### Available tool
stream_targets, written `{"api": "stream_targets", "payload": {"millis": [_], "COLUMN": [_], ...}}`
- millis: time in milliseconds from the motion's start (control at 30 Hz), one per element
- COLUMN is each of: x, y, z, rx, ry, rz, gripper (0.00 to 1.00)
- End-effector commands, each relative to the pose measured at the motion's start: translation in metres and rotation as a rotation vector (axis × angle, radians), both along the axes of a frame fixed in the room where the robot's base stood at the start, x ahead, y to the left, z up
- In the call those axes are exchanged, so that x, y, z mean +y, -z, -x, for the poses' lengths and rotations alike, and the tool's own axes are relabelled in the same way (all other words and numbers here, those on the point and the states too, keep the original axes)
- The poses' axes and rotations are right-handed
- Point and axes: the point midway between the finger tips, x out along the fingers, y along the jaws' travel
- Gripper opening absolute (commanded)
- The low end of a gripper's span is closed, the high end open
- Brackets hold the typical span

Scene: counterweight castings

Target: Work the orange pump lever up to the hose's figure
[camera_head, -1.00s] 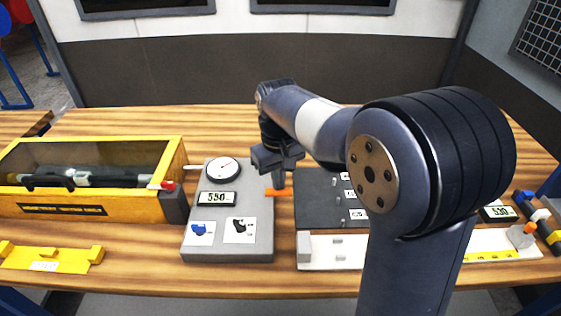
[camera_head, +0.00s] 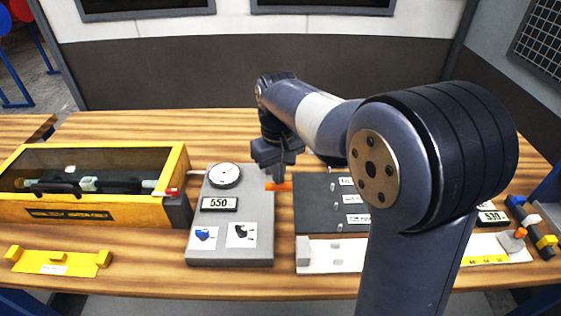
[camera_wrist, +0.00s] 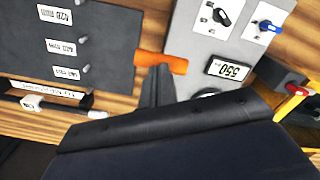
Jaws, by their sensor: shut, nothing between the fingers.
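The orange pump lever (camera_head: 284,186) sticks out from the right side of the grey pump block (camera_head: 238,250), near its back. My gripper (camera_head: 276,180) is shut and empty, its fingertips at the lever. In the wrist view the shut fingertips (camera_wrist: 160,72) overlap the orange lever (camera_wrist: 175,64); they look in contact, but I cannot be sure. The block carries a round dial (camera_head: 225,176), a display (camera_head: 219,204) reading 550, a blue knob and a black knob. A dark hose (camera_head: 118,184) with pale fittings lies in the yellow box (camera_head: 100,211). I cannot read any figure on it.
A dark board (camera_head: 318,220) with labelled pegs stands right of the block, partly behind my arm. A second display (camera_head: 492,217) is at the far right. A yellow bracket (camera_head: 58,261) lies front left. The table behind the block is clear.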

Motion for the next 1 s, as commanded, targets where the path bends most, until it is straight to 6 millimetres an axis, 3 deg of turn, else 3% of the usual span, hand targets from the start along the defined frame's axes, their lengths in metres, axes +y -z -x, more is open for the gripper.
{"api": "stream_targets", "payload": {"millis": [633,1000], "x": [0.0,0.0], "y": [-0.049,-0.051], "z": [0.001,0.0], "rx": [0.002,0.001], "ry": [0.0,0.0], "rz": [0.0,0.0], "gripper": [0.0,0.0]}}
